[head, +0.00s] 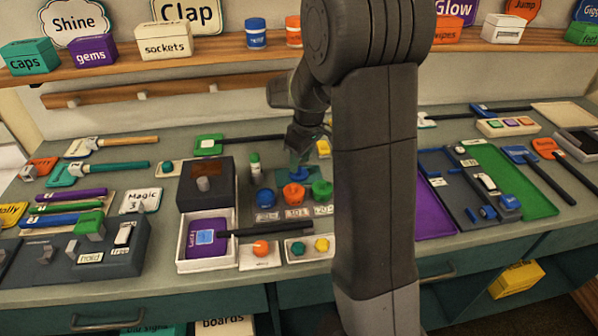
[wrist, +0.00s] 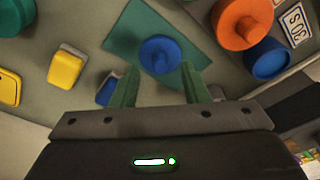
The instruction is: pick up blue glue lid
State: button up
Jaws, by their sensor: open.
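The blue glue lid (wrist: 160,52) is a round blue disc with a raised knob. In the wrist view it sits on a teal mat (wrist: 122,36), between and just beyond the two green fingertips. My gripper (wrist: 160,70) is open and empty, with one finger on either side of the lid's near edge. I cannot tell whether a finger touches it. In the head view my gripper (head: 299,162) hangs over the bench behind the coloured pots, and the lid is largely hidden there.
An orange pot (head: 294,194), a blue pot (head: 266,198) and a green pot (head: 322,190) stand close in front of my gripper. A glue stick (head: 255,166) stands to the left. In the wrist view a yellow block (wrist: 66,67) lies left of the mat.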

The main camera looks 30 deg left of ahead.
aim_at(299, 172)
jog(key=shift+a+f, duration=0.2)
jog(key=shift+f, duration=0.95)
grip_shut()
